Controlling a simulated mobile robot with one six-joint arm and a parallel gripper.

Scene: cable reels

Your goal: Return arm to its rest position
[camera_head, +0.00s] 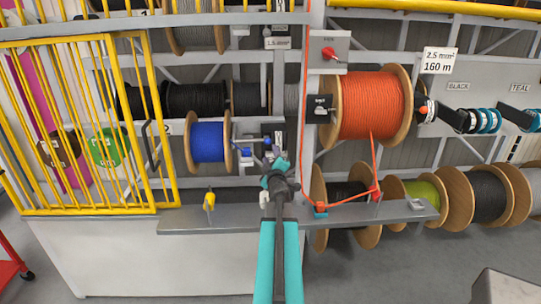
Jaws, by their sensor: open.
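My gripper (278,178) is at the end of my teal and dark grey arm, which reaches up from the bottom middle of the view. It is in front of the rack, above the grey shelf (240,217) and right of the blue cable reel (208,142). The jaws are open; they look small and partly hidden by the wrist. I see nothing held in them. I cannot tell the exact gap between the gripper and the small fittings behind it.
A large orange cable reel (370,105) hangs at right, its cable running down to the shelf. A yellow cage gate (75,125) stands at left. Black (490,195) and yellow-green (425,192) reels sit low at right. A grey block (505,288) is at bottom right. Floor is open at lower right.

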